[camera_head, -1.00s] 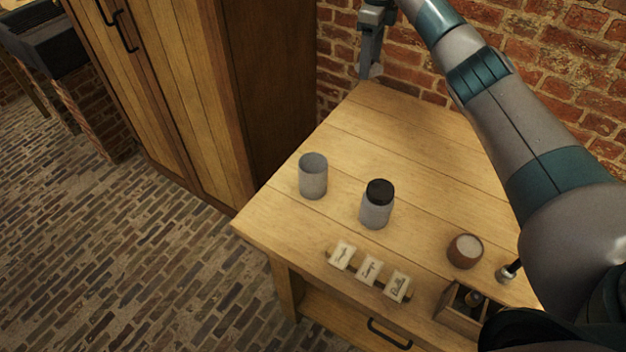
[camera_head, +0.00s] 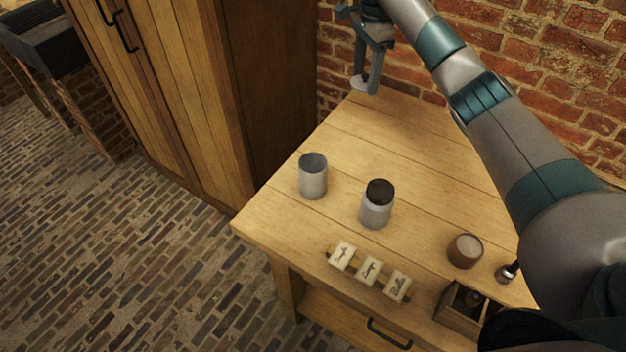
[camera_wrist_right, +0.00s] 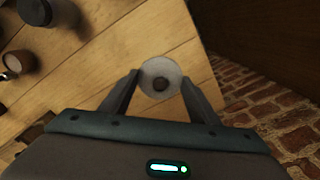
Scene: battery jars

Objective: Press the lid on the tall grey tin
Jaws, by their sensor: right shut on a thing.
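The tall grey tin (camera_head: 313,180) stands upright and open-topped on the wooden table, left of a grey jar with a black lid (camera_head: 376,207). My right gripper (camera_head: 366,86) is above the far end of the table, well behind the tin and apart from it. In the right wrist view its fingers are shut on a round pale grey lid (camera_wrist_right: 150,69) with a dark knob in its middle. The lid is small and partly hidden by the fingers in the head view. The tin is not clear in the wrist view. My left gripper is not in view.
Several label cards (camera_head: 368,270) stand at the table's front edge. A brown pot with a pale top (camera_head: 465,251), a small metal knobbed thing (camera_head: 506,274) and a wooden box (camera_head: 462,304) are at the right. The table behind the tin is clear. A brick wall (camera_head: 540,75) is behind.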

